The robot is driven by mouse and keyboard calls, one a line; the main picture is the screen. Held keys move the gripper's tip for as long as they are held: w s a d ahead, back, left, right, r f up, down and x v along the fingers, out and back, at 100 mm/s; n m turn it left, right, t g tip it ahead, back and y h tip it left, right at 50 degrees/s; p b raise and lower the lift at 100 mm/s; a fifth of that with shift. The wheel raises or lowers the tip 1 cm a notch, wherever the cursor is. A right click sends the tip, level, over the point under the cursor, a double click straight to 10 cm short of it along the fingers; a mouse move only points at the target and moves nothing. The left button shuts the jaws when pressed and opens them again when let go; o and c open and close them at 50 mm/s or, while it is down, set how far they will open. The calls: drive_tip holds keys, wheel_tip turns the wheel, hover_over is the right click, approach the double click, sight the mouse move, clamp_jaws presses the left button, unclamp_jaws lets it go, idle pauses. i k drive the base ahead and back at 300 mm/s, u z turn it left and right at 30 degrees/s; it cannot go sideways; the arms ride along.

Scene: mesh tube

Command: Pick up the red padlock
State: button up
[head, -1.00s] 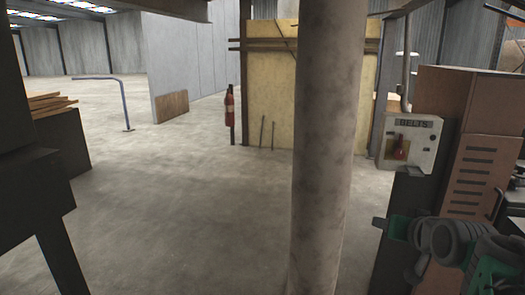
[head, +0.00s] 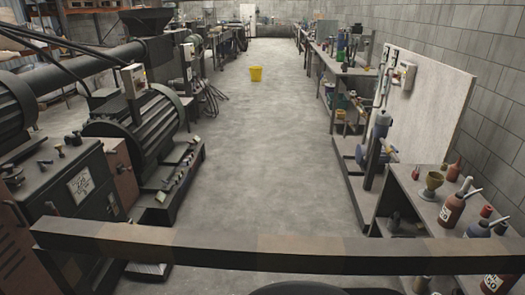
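I cannot make out a red padlock for certain in the head view. Small red items stand on the bench at the right, among them a small red object (head: 415,173) at its far left corner and another red piece (head: 486,211) near the bottles. They are too small to tell what they are. My gripper is not in view.
A dark horizontal bar (head: 270,253) crosses the foreground. Large machinery (head: 140,130) lines the left. The right bench (head: 400,190) holds bottles, a funnel (head: 432,182) and small items.

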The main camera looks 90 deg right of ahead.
sight(415, 175)
drive_tip(key=z, duration=4)
drive_tip(key=i, duration=0.4)
drive_tip(key=u, duration=0.9)
drive_tip(key=i, duration=2.5)
drive_tip(key=z, duration=0.25)
